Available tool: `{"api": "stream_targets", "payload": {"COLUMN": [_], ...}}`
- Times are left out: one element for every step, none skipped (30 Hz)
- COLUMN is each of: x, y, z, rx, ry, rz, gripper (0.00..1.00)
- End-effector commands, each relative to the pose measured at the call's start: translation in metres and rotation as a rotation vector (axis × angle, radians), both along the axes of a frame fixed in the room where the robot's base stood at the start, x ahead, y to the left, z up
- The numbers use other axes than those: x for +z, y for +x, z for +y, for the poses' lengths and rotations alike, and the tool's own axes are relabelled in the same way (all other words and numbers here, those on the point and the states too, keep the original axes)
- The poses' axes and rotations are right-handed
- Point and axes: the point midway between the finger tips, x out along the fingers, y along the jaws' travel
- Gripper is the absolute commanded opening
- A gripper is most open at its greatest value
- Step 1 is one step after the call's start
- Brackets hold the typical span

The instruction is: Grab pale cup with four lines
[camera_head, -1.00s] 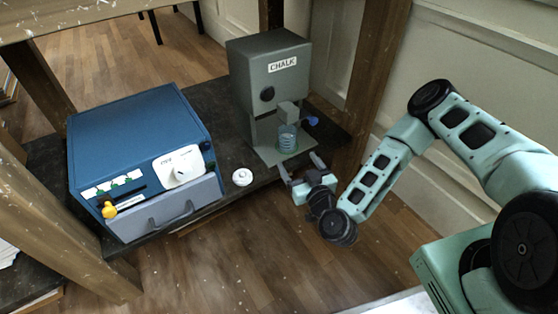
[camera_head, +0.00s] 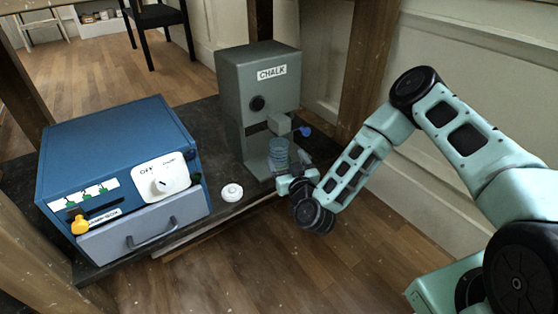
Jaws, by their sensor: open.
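The pale bluish cup (camera_head: 278,151) with dark lines around it stands upright under the spout of the grey dispenser marked CHALK (camera_head: 252,100). It is small in the picture, so I cannot count its lines. My gripper (camera_head: 288,168) is open, low in front of the dispenser and just in front of the cup. Its fingers overlap the cup's lower part in the picture. I cannot tell whether they touch the cup or reach around it.
A blue box machine (camera_head: 115,150) with a white dial, a yellow knob and a grey drawer stands at the left. A round white object (camera_head: 232,192) lies on the dark shelf between them. A blue-tipped lever (camera_head: 305,131) sticks out beside the spout. A wooden post (camera_head: 360,80) rises behind.

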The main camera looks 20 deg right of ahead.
Motion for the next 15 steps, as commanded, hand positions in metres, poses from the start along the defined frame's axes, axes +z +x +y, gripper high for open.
{"api": "stream_targets", "payload": {"x": [-0.003, -0.003, -0.002, -0.002, -0.001, -0.001, -0.001, -0.002, -0.004, -0.005, -0.007, -0.008, -0.010, -0.011, -0.012], "y": [0.008, 0.011, 0.014, 0.016, 0.017, 0.018, 0.020, 0.021, 0.024, 0.026, 0.029, 0.034, 0.037, 0.041, 0.045], "z": [-0.001, -0.001, -0.001, 0.000, 0.000, 0.000, 0.000, 0.000, 0.000, 0.000, 0.000, 0.000, 0.000, 0.001, 0.001], "rx": [-0.004, -0.003, -0.002, -0.002, -0.001, 0.000, 0.000, 0.000, -0.001, -0.002, -0.002, -0.003, -0.002, -0.002, -0.002], "ry": [0.000, -0.001, -0.001, 0.000, 0.000, 0.000, 0.000, 0.001, 0.000, 0.000, 0.000, 0.001, 0.001, 0.001, 0.001], "rz": [-0.003, -0.002, -0.002, -0.001, -0.001, 0.000, 0.000, 0.000, -0.001, -0.001, -0.001, -0.002, -0.002, -0.002, -0.003], "gripper": [0.78, 0.78, 0.78, 0.78, 0.78, 0.78, 0.78, 0.78, 0.78, 0.78, 0.78, 0.78, 0.78, 0.78, 0.78]}}
